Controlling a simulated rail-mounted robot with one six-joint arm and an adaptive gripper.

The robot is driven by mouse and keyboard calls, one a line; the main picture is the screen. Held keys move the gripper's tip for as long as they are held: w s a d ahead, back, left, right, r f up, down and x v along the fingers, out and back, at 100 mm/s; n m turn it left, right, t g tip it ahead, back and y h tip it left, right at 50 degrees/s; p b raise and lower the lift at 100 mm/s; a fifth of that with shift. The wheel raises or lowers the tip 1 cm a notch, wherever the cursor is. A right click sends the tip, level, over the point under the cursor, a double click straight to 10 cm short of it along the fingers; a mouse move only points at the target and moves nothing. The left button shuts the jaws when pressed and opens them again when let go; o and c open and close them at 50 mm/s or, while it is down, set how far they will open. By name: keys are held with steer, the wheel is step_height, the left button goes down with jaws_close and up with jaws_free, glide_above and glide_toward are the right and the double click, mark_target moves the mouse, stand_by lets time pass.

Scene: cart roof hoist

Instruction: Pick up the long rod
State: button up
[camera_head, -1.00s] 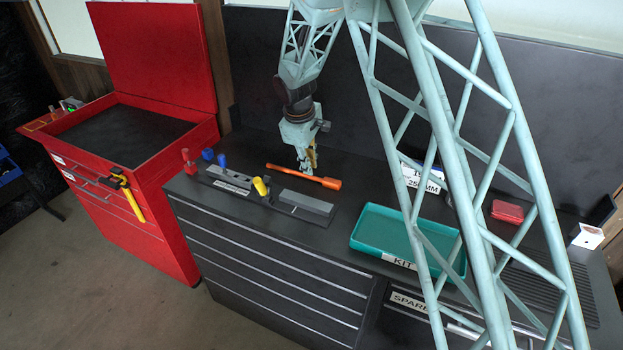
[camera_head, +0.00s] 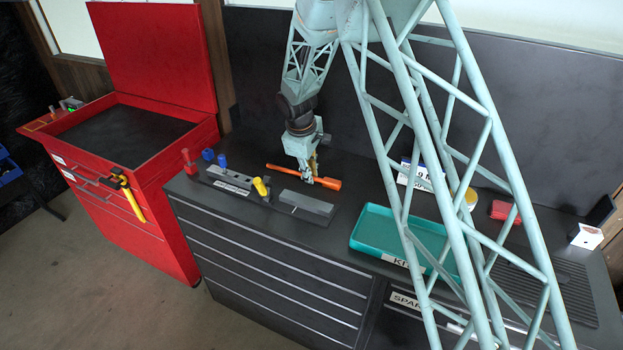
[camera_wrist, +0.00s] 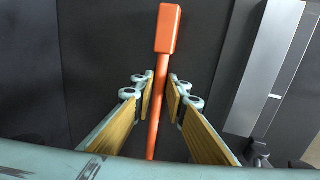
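The long rod is orange with a thicker block-shaped end, and it lies on the dark bench top behind the grey block. In the head view the long rod (camera_head: 327,183) shows its thick end to the right, with part of its shaft behind my gripper (camera_head: 309,179). In the wrist view the long rod (camera_wrist: 168,35) runs down the middle, thick end at the top. My gripper (camera_wrist: 160,90) is open, with its wood-coloured finger pads on either side of the thin shaft. A gap shows at least on the left side.
A grey block (camera_head: 305,202) and a holder with red, blue and yellow-topped pieces (camera_head: 232,181) stand in front of the rod. A teal tray (camera_head: 365,240) is to the right. The red tool cart (camera_head: 165,200) is at left. A dark panel stands behind the bench.

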steer(key=shift+f, duration=0.1)
steer(key=shift+c, duration=0.7)
jaws_close()
step_height(320, 180, up, 10)
stand_by(0.7)
stand_by(0.7)
